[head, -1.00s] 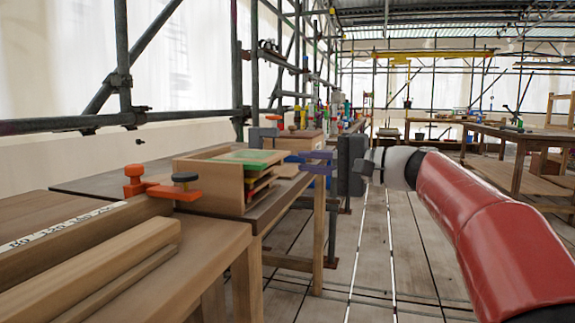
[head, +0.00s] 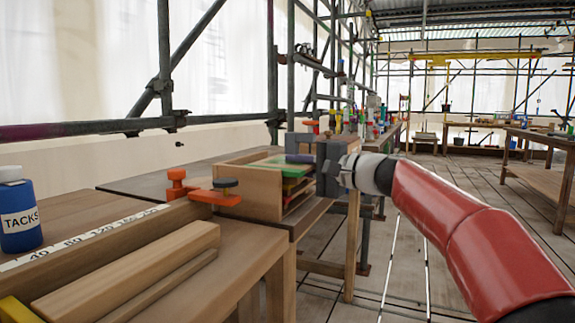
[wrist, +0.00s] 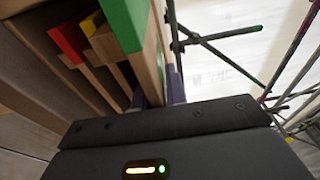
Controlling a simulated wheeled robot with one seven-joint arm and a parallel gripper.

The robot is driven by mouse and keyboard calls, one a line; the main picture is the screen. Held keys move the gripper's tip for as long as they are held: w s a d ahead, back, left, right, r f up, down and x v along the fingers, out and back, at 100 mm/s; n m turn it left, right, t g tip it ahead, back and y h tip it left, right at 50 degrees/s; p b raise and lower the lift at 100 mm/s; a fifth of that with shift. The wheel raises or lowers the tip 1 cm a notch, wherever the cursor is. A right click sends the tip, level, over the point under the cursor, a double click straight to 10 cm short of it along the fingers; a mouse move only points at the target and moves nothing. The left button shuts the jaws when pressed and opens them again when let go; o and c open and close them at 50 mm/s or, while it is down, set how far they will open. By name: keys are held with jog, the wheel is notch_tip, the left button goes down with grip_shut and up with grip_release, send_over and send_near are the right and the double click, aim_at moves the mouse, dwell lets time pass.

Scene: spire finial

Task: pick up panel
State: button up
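A wooden rack box (head: 252,190) on the bench holds a stack of panels. The top green panel (head: 268,161) has wood edges, and its green face also shows in the wrist view (wrist: 124,22). Under it are a yellow-edged panel (wrist: 92,22) and a red-edged panel (wrist: 68,42). My gripper (head: 299,158) is at the right end of the box, with a purple finger by the green panel's end. In the wrist view its purple fingertips (wrist: 158,93) are apart, near the green panel's wood edge. The gripper body hides much of them, so contact cannot be told.
An orange clamp (head: 200,190) sits left of the box. Wooden beams (head: 130,265) and a blue TACKS bottle (head: 20,212) are on the near bench. Scaffold poles (head: 165,60) stand behind.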

jog(key=shift+w+a, duration=0.1)
jog(key=shift+c, duration=0.2)
grip_shut()
